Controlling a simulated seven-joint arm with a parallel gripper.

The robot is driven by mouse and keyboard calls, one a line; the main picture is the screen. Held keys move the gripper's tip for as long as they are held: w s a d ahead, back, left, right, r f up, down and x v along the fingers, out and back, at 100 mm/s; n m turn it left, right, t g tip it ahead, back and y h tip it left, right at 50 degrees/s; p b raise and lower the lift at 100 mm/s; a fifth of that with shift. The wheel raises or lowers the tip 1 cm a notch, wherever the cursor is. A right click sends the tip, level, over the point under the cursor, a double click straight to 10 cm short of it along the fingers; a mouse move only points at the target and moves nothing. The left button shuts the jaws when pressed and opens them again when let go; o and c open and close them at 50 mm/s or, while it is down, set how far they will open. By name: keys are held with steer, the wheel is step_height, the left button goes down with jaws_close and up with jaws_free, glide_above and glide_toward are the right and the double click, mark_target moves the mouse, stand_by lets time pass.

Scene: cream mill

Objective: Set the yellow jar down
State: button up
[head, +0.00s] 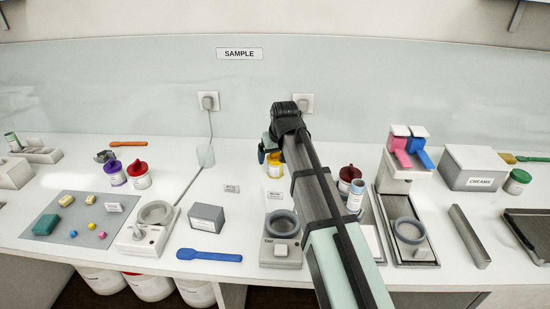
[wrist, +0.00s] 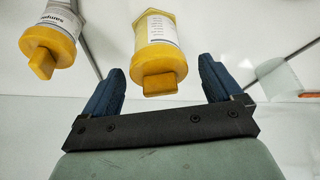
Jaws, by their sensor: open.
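A yellow jar (wrist: 158,48) with a white label and a yellow knob end appears in the wrist view, between and just beyond the fingers. It looks upright on the white counter; whether a finger touches it is unclear. In the head view, a yellow jar (head: 274,168) on the counter is partly hidden by my arm. A second yellow jar (wrist: 50,45), with a label reading "sample", shows left in the wrist view. My gripper (wrist: 160,78) is open, its blue fingers apart with a gap beside the nearer jar. In the head view my arm mostly covers it.
A clear beaker (head: 206,156) stands left of my gripper. A dark red lidded jar (head: 349,176) and a white jar (head: 356,195) stand right of my arm. A ring-topped device (head: 282,225) is in front.

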steer(key=v, duration=1)
steer(key=shift+s+r, duration=0.2)
steer(key=shift+r, duration=0.1)
steer(key=shift+d, duration=0.1)
stand_by(6.6)
